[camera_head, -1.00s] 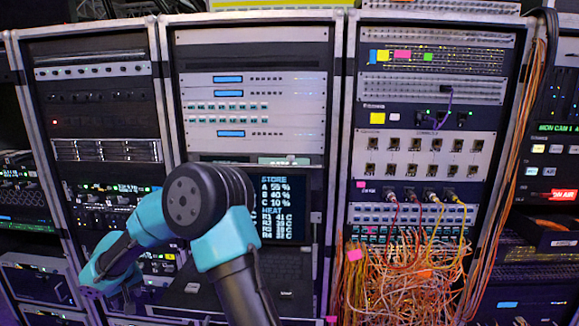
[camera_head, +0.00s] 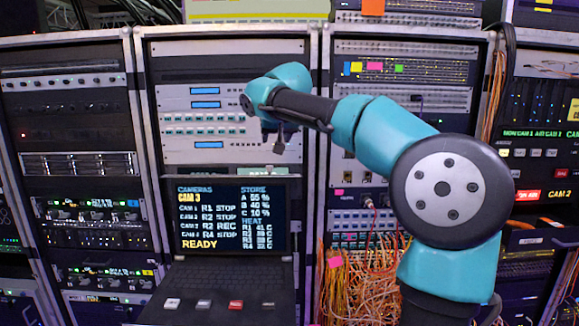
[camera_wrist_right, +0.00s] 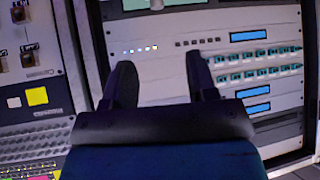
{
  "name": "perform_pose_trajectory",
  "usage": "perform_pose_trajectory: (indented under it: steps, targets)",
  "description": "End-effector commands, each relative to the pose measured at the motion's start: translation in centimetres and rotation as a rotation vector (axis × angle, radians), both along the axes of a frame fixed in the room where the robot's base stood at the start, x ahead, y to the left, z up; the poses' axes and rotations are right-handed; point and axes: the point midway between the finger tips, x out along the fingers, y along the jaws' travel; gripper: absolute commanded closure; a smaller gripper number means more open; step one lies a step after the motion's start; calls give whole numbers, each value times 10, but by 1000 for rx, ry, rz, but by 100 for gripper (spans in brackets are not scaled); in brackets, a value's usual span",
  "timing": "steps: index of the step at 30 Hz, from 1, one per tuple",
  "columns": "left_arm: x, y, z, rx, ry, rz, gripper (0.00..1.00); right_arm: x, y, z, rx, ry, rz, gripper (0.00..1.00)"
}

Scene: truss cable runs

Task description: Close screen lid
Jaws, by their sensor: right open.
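The screen lid (camera_head: 230,217) stands upright and lit in the middle rack, showing camera and store text. Below it is its pulled-out keyboard base (camera_head: 215,290) with several small keys. My right gripper (camera_head: 280,140) is above the lid's upper right, in front of the rack panels and apart from the lid. Its fingers are small and dark there. In the right wrist view my right gripper (camera_wrist_right: 163,80) is open and empty, its fingers spread before a grey panel. The lid is not clear in that view. My left gripper is not in view.
My right arm covers much of the right rack. Tangled orange and yellow cables (camera_head: 370,285) hang right of the keyboard base. Racks of devices (camera_head: 75,165) stand at left. The space before the lid is clear.

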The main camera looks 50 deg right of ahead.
Motion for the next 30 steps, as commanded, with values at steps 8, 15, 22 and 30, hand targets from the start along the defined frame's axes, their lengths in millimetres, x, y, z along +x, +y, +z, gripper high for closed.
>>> perform_pose_trajectory:
  steps: [8, 15, 22, 30]
  targets:
    - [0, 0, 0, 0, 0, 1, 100, -5, -2, 5, -1, -5, -7, 47]
    - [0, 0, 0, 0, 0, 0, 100, -2, -4, 1, -1, -4, -6, 47]
    - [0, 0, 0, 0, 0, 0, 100, 12, -15, -18, -1, -2, -6, 47]
    - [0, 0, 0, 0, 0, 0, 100, 39, -34, -50, -1, -1, -6, 47]
